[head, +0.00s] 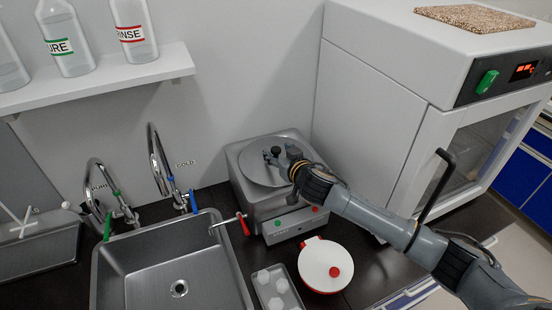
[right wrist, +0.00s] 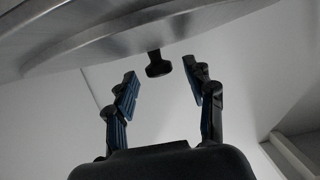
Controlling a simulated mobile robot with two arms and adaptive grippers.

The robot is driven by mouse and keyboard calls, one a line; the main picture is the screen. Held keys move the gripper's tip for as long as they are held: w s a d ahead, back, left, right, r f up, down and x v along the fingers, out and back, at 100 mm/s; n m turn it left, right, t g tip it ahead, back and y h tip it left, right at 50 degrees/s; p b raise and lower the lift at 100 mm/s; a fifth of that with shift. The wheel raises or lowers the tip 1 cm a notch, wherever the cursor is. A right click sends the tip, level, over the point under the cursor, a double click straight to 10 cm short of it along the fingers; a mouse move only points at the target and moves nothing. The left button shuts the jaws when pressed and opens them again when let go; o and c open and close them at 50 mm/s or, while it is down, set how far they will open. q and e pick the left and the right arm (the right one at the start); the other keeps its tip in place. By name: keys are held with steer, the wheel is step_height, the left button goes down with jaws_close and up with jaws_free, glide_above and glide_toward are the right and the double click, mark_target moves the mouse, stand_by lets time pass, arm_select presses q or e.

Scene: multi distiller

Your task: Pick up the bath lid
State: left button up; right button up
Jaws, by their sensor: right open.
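The bath lid (head: 254,172) is a round grey metal disc on top of the boxy steel water bath (head: 252,214). Its black knob (head: 276,153) stands up from the lid. My right gripper (head: 284,158) is at the lid, close to the knob, and partly covers the lid's right side. In the right wrist view the lid (right wrist: 110,35) fills the upper left, with the knob (right wrist: 157,66) between the two open fingertips (right wrist: 160,70). Both fingers look apart from the knob. My left gripper is out of view.
A sink (head: 170,265) with two taps lies left of the bath. A white, red-rimmed round pot (head: 325,264) and a small tray (head: 268,302) sit in front. A large white cabinet (head: 375,85) stands close on the right. A bottle shelf (head: 100,82) hangs upper left.

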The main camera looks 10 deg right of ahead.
jaws_close()
steer(key=shift+r, duration=0.15)
